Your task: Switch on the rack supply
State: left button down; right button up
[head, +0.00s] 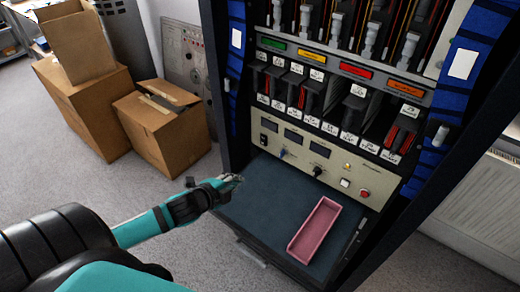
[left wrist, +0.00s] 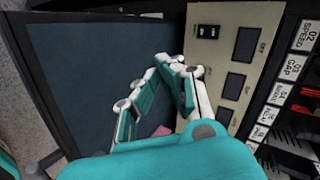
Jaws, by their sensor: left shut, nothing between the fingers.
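The rack supply is a cream panel (head: 334,163) low in the dark rack, above a blue-grey shelf. It has several small dark displays, a black knob (head: 317,171), a white button (head: 345,182) and a red button (head: 364,193). A small black switch (head: 263,139) sits at its left end. The switch also shows in the left wrist view (left wrist: 208,31), near the panel's top. My left gripper (head: 238,179) is shut and empty over the shelf's left edge, left of and below the panel. In the left wrist view its fingertips (left wrist: 182,66) appear beside the panel. My right gripper is out of view.
A pink tray (head: 314,230) lies on the shelf (head: 262,208), toward its right side. Labelled modules with dark handles (head: 310,95) stand above the panel. Cardboard boxes (head: 165,120) stand on the floor at left. A radiator (head: 485,205) is at right.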

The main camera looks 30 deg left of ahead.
aim_at(267, 146)
pick_arm(q)
jog(key=w+a+r+m, duration=0.1)
jog(key=m, duration=0.1)
jog(key=w+a+r+m+t+h, duration=0.1)
jog(key=w+r+m, duration=0.1)
jog(key=shift+w+a+t+h, duration=0.2)
jog(key=shift+a+t+h, duration=0.1)
jog(key=shift+a, duration=0.1)
jog(key=x, duration=0.9)
jog(key=r+x, duration=0.1)
jog(key=x, duration=0.3)
jog(key=shift+w+f+p, duration=0.15)
jog(key=shift+w+p, duration=0.2)
jog(key=shift+w, duration=0.2)
jog(key=shift+w+f, duration=0.1)
jog(key=shift+w, duration=0.25)
